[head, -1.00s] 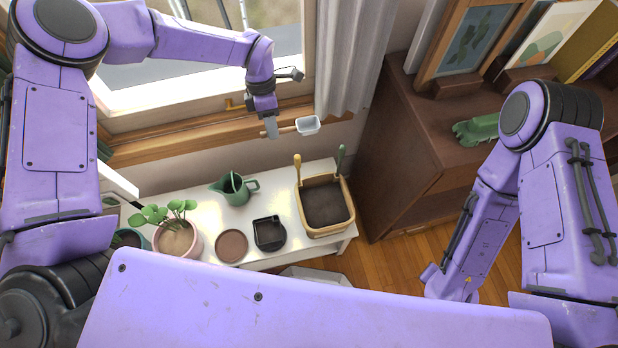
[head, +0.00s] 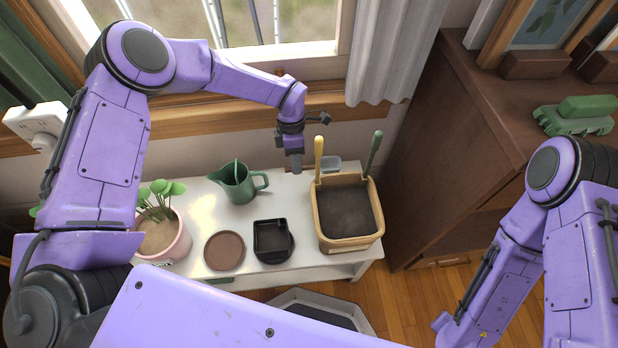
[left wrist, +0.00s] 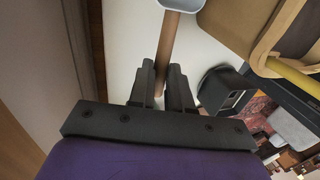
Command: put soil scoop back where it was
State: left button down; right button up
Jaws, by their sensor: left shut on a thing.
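The soil scoop has a pale grey-blue scoop head (head: 330,164) and a brown wooden handle. My left gripper (head: 296,168) is shut on the handle, low near the table's back edge and left of the wooden soil box (head: 376,236). The scoop head shows just behind the box, partly hidden by a yellow handle. In the left wrist view the scoop handle (left wrist: 168,52) runs between the fingers, and the scoop head is cut off at the top edge. I cannot tell whether the scoop touches the table. My right gripper is not in view.
The white table (head: 208,208) also holds a green watering can (head: 238,184), a black tray (head: 272,258), a brown saucer (head: 224,251) and a pink potted plant (head: 180,244). A yellow handle (head: 319,160) and a green handle (head: 374,152) stand up from the box. A brown cabinet (head: 450,150) is at right.

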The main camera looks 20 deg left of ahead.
pick_arm(q)
notch_tip(320, 180, down, 5)
jog(key=shift+f+b, duration=0.1)
jog(key=shift+b, duration=0.35)
jog(key=shift+f, duration=0.25)
jog(key=c, duration=1.1)
grip_release()
jog(key=shift+o, duration=0.2)
jog(key=shift+w+r, duration=0.1)
jog(key=shift+r, duration=0.35)
jog(key=p+v, duration=0.1)
jog(key=v, duration=1)
jog(key=shift+r+p, duration=0.15)
jog(key=shift+p, duration=0.2)
jog(key=shift+a, duration=0.1)
